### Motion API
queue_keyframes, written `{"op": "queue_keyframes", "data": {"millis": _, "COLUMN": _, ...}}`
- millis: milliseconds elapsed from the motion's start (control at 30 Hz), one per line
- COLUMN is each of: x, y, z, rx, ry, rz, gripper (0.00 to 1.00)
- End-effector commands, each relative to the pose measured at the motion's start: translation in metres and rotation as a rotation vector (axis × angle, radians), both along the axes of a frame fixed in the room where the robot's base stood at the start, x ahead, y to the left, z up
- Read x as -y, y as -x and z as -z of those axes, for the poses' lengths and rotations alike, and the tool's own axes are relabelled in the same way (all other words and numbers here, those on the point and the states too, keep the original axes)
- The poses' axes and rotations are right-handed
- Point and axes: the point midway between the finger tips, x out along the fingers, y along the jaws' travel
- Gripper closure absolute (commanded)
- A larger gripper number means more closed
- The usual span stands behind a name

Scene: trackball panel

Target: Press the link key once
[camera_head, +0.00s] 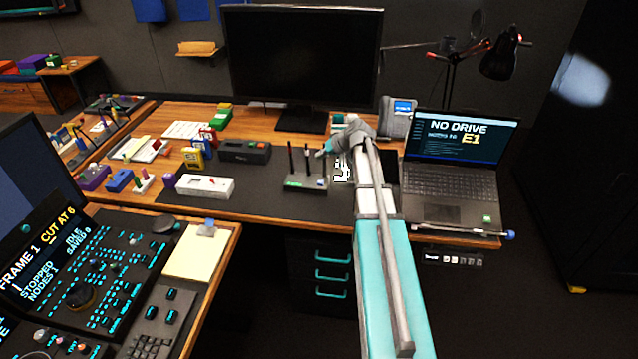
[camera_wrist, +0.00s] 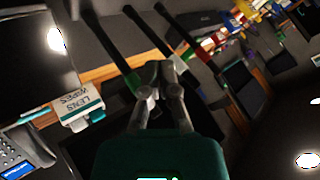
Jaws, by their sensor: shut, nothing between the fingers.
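I cannot make out which key is the link key, as no key label is readable. A dark box with upright black antennas (camera_head: 306,182) and a small green light stands on the desk mat. My gripper (camera_head: 319,154) is shut and empty, beside and above that box at antenna height. In the wrist view the fingertips (camera_wrist: 160,72) are together, with the black antennas (camera_wrist: 150,35) just beyond them. The trackball panel (camera_head: 92,262) at the lower left has many small cyan-marked keys and a screen reading "STOPPED".
A laptop (camera_head: 452,190) showing "NO DRIVE" is at the right, with a desk phone (camera_head: 397,117) behind it. A big monitor (camera_head: 302,60) stands at the back. A white box (camera_head: 205,186) and a dark box (camera_head: 240,151) lie left of the antennas. A lens-wipes box (camera_wrist: 80,108) is near.

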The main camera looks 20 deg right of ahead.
Motion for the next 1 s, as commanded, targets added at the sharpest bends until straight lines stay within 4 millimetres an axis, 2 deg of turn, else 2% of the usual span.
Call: {"op": "queue_keyframes", "data": {"millis": 1000, "x": 0.001, "y": 0.000, "z": 0.076, "rx": -0.001, "ry": 0.000, "rz": 0.001, "gripper": 1.00}}
